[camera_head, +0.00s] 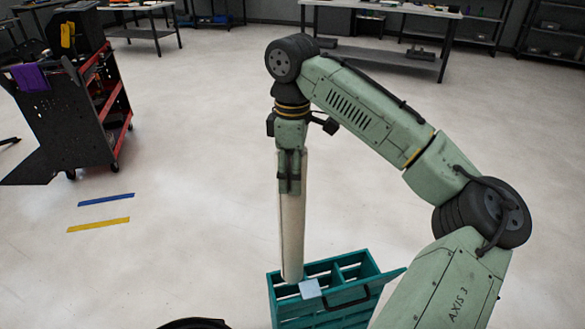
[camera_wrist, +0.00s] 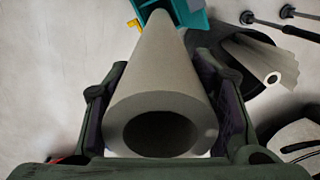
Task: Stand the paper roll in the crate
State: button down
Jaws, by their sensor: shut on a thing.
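My gripper (camera_head: 290,185) is shut on a long pale paper roll (camera_head: 291,235), near the roll's upper end. The roll hangs almost upright, leaning slightly. In the wrist view the roll (camera_wrist: 165,75) shows its open hollow end close to me, between the two jaws (camera_wrist: 163,110). The teal crate (camera_head: 368,262) stands low in the head view and has divided compartments. The roll's lower end overlaps the crate's left compartment in the picture; I cannot tell whether it is inside or just above. In the wrist view the crate (camera_wrist: 190,12) is partly hidden behind the roll.
The crate has a white label (camera_head: 310,288) and a dark handle (camera_head: 347,298). Another pale roll (camera_wrist: 268,60) shows at the right in the wrist view. A tool cart (camera_head: 75,115) stands at the left, workbenches (camera_head: 385,58) at the back.

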notch_tip(320, 180, down, 12)
jog(key=b, duration=0.9)
jog(key=shift+r, duration=0.25)
notch_tip(320, 180, down, 33)
jog(key=b, duration=1.4)
jog(key=shift+r, duration=0.1)
jog(key=c, duration=0.6)
grip_release()
notch_tip(320, 180, up, 12)
jog(key=shift+r, duration=0.15)
